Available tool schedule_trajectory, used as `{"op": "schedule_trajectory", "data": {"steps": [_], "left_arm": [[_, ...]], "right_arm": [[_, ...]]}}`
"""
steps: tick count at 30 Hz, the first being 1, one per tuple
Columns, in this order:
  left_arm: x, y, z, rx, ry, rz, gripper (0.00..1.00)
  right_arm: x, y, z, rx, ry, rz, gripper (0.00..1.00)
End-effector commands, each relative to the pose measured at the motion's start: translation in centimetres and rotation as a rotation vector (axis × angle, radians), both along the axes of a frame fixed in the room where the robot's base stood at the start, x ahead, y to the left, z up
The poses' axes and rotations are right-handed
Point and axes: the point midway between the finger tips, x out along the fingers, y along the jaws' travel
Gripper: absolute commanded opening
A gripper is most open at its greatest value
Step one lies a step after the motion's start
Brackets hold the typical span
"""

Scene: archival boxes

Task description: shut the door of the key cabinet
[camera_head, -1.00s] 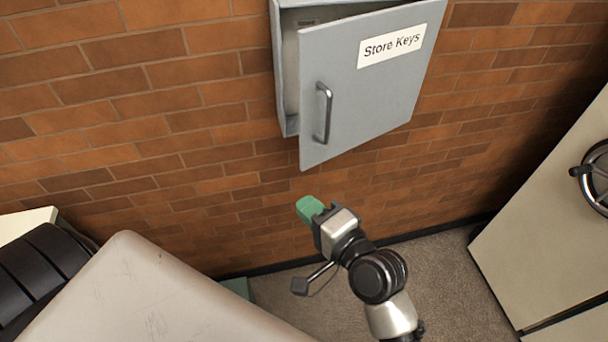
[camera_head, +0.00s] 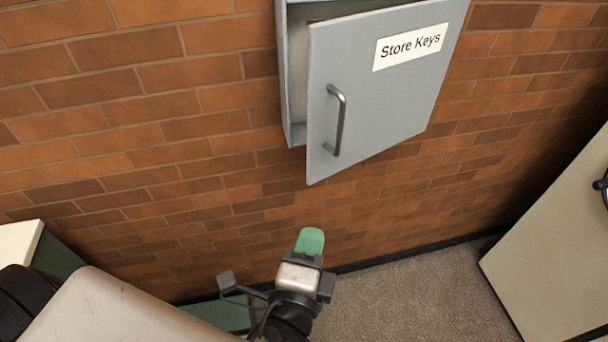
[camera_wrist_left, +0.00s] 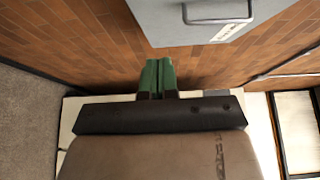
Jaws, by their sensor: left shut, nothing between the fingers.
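The grey key cabinet (camera_head: 296,75) hangs on the brick wall at the top of the head view. Its door (camera_head: 385,105) stands partly open, hinged on the right, with a gap at its left edge. The door carries a "Store Keys" label (camera_head: 411,47) and a bar handle (camera_head: 338,120). My left gripper (camera_head: 310,240), with green fingertips, is below the door's lower left corner, apart from it. In the left wrist view its fingers (camera_wrist_left: 158,77) are closed together and empty, and the door (camera_wrist_left: 185,22) is above them. My right gripper is not in view.
The brick wall (camera_head: 140,150) runs behind everything. A beige cabinet (camera_head: 550,245) with a dark wheel handle (camera_head: 603,185) stands at the right. A pale-topped green piece (camera_head: 18,242) is at the far left. Carpet floor (camera_head: 400,290) shows between.

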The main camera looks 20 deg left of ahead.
Motion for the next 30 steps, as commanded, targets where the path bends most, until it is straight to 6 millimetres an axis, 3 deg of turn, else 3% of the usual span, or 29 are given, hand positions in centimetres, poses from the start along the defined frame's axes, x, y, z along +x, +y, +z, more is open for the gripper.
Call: {"op": "schedule_trajectory", "data": {"steps": [5,18,24,30], "left_arm": [[1.3,0.3,0.7,0.004,-0.014,0.006,0.00],[10.2,1.4,0.6,0.004,-0.013,0.006,0.00],[11.7,3.8,0.4,0.004,-0.011,0.004,0.00],[12.3,4.5,0.4,0.001,-0.008,0.004,0.00]], "right_arm": [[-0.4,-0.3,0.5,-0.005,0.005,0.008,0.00],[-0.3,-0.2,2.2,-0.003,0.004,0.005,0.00],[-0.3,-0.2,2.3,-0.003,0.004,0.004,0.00],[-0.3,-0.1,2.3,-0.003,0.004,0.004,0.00]]}}
